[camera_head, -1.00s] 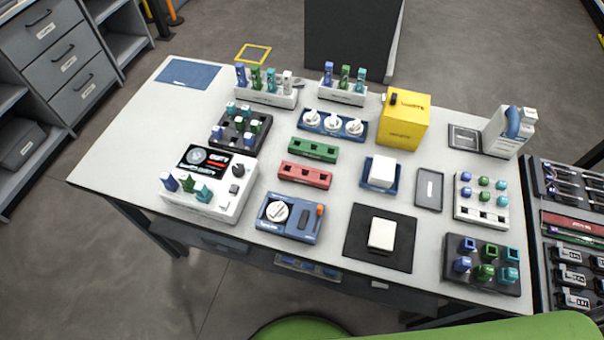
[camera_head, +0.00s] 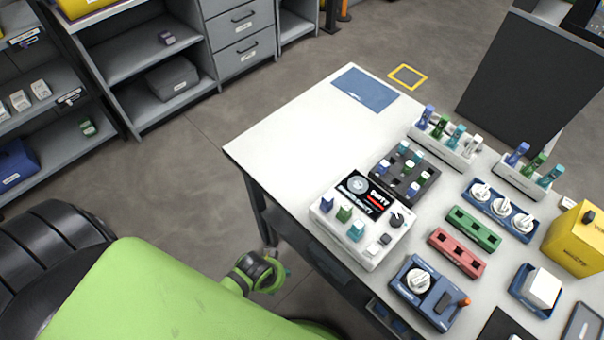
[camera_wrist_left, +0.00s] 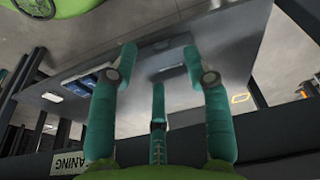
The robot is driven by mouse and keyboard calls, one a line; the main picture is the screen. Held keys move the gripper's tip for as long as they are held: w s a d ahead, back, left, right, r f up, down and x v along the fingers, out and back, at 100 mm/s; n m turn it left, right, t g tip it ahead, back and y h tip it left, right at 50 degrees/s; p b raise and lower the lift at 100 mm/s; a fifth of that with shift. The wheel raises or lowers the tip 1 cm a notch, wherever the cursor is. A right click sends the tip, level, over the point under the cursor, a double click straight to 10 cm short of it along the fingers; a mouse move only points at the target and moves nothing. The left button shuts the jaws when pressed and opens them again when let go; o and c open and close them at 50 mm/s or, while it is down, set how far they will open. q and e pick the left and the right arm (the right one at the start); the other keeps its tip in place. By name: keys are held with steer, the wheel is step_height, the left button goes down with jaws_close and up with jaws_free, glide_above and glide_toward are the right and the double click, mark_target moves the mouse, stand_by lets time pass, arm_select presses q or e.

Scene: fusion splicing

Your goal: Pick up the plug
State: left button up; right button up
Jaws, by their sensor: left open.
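Several small plugs in blue, green, teal and white stand on the table in the head view. A blue plug (camera_head: 327,203), a green plug (camera_head: 344,213) and a teal plug (camera_head: 356,231) sit on the white cleaning unit (camera_head: 374,262). More plugs stand in a black block (camera_head: 382,172) and two white racks (camera_head: 440,150) behind it. I cannot tell which plug is meant. My left gripper (camera_head: 268,274) is low, left of the table's front edge, apart from all plugs. In the left wrist view its teal fingers (camera_wrist_left: 160,66) are spread and empty. My right gripper is out of view.
The white table (camera_head: 290,135) has a clear left end with a blue mat (camera_head: 364,89). A green block (camera_head: 473,229), a red block (camera_head: 457,252) and a yellow box (camera_head: 577,240) stand to the right. Grey shelves (camera_head: 140,70) are beyond open floor.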

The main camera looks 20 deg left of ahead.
arm_select(q)
steer(key=w+d+r+m+t+h, duration=0.15)
steer(key=w+d+r, duration=0.25)
steer(key=r, duration=0.6)
steer(key=w+d+r+m+g+h, duration=0.1)
steer(key=w+d+r+m, duration=0.3)
steer(key=r, duration=0.5)
step_height(320, 180, up, 10)
steer(key=m+g+y+p, duration=0.1)
steer(key=m+g+y, duration=0.2)
steer(key=m, duration=1.1)
glide_above(327, 195)
steer(key=shift+s, duration=0.1)
steer(key=shift+a, duration=0.15)
steer(key=shift+f, duration=0.35)
step_height(327, 195, down, 5)
steer(key=p, duration=0.2)
steer(key=shift+f+p, duration=0.2)
steer(key=shift+p, duration=0.1)
steer(key=shift+f, duration=0.35)
steer(key=c, duration=0.9)
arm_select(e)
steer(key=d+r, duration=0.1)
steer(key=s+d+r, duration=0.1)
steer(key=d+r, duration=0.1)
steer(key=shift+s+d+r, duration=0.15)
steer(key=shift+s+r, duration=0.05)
